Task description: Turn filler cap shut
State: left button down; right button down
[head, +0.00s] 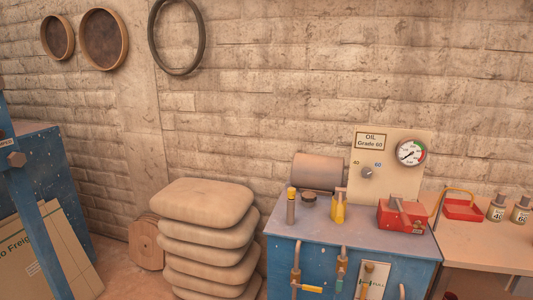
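A small dark round cap (309,197), likely the filler cap, sits on top of the blue machine cabinet (335,230), in front of a brown cylinder (318,172). It is too small to tell whether the cap is shut or loose. Neither of my grippers shows in the head view.
Beside the cap stand a grey post with a yellow top (291,207) and a yellow fitting (339,209). A red box (401,216) sits to the right, below a gauge panel (375,145). Stacked sacks (207,205) stand left of the cabinet, and a table (480,240) right.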

aim_at(306, 195)
jog(key=i+l+u, duration=0.15)
jog(key=i+l, duration=0.15)
jog(key=i+l+u, duration=0.15)
jog(key=l, duration=0.35)
jog(key=i+l+u, duration=0.2)
jog(key=i+l, duration=0.15)
